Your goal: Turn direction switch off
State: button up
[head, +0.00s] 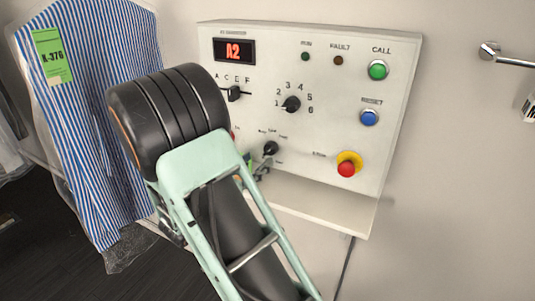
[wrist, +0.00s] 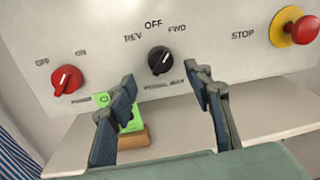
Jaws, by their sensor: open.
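The direction switch is a round black knob (wrist: 160,60) on the pale panel, under the labels REV, OFF and FWD. It also shows in the head view as a black knob (head: 270,148) low on the panel. Its pointer seems turned toward the upper right, near FWD, but the mark is too small to be sure. My gripper (wrist: 164,80) is open and empty, its two dark fingers apart just below the knob, one to each side. In the head view my arm hides most of the gripper.
A red power knob (wrist: 67,79) is left of the switch; a red stop button (wrist: 305,30) on yellow is right. A wooden block (wrist: 133,138) with a green tag stands on the shelf (wrist: 265,110) below. A bagged striped garment (head: 75,110) hangs at left.

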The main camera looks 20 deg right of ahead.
aim_at(267, 153)
jog(key=x, duration=0.6)
jog(key=shift+c, duration=0.6)
jog(key=c, duration=1)
jog(key=shift+c, duration=0.2)
jog(key=shift+r+p, duration=0.1)
jog(key=shift+p, duration=0.35)
jog(key=n+p, duration=0.4)
jog(key=shift+r+n, duration=0.1)
jog(key=shift+n, duration=0.2)
jog(key=shift+s+n+p, duration=0.1)
jog(key=shift+n+p, duration=1.1)
jog(key=shift+n, duration=0.4)
jog(key=shift+f+t, duration=0.25)
jog(key=shift+t, duration=0.05)
